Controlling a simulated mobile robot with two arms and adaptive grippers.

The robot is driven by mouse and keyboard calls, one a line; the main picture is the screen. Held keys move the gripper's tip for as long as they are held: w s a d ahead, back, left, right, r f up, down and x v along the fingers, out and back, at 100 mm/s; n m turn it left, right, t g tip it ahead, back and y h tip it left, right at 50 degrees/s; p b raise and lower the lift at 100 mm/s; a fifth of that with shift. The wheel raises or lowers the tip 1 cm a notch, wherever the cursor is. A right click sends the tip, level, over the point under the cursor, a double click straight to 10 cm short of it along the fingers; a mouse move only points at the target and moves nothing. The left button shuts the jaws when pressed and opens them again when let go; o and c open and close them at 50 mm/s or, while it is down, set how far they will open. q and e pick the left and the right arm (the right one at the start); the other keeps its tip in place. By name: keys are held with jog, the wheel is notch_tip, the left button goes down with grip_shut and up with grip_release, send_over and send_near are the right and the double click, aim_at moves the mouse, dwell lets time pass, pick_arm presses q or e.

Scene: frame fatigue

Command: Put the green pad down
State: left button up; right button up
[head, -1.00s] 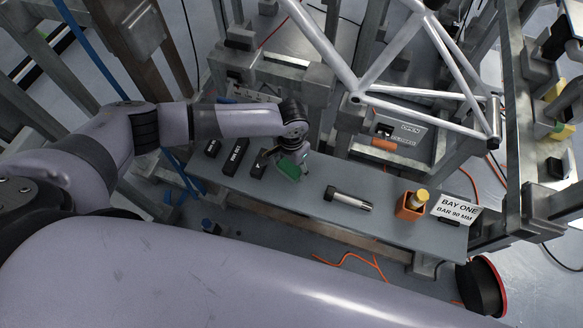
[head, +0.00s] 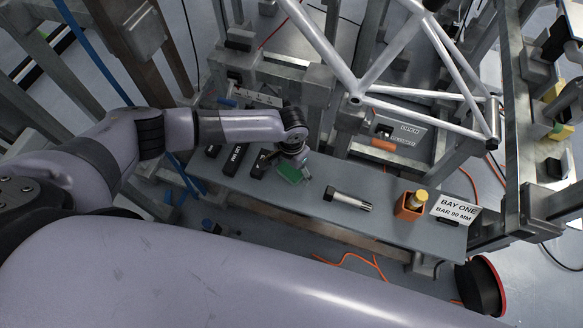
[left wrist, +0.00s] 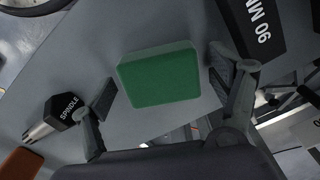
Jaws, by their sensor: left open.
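The green pad (head: 289,172) is a small flat block by my left gripper on the grey bench (head: 330,215) in the head view. In the left wrist view the pad (left wrist: 160,76) appears flat on the grey surface, between the spread fingers of my left gripper (left wrist: 168,88). Gaps show between the pad and both fingers, so the gripper is open and apart from it. In the head view my left gripper (head: 303,160) is low over the bench, right beside the pad and partly hidden by its wrist. My right gripper is not in view.
The spindle (head: 348,199) lies to the right of the pad. Farther right are an orange holder (head: 410,207) and the BAY ONE sign (head: 455,209). Dark labelled blocks (head: 235,158) lie to the left. A silver tube frame (head: 400,60) stands above the bench's back.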

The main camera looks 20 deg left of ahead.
aim_at(292, 169)
pick_arm(q)
jog(key=shift+f+b, duration=0.25)
jog(key=shift+b, duration=0.3)
notch_tip(292, 169, up, 18)
jog(key=p, duration=0.1)
jog(key=shift+f+p, duration=0.15)
jog(key=shift+p, duration=0.25)
jog(key=shift+w, duration=0.1)
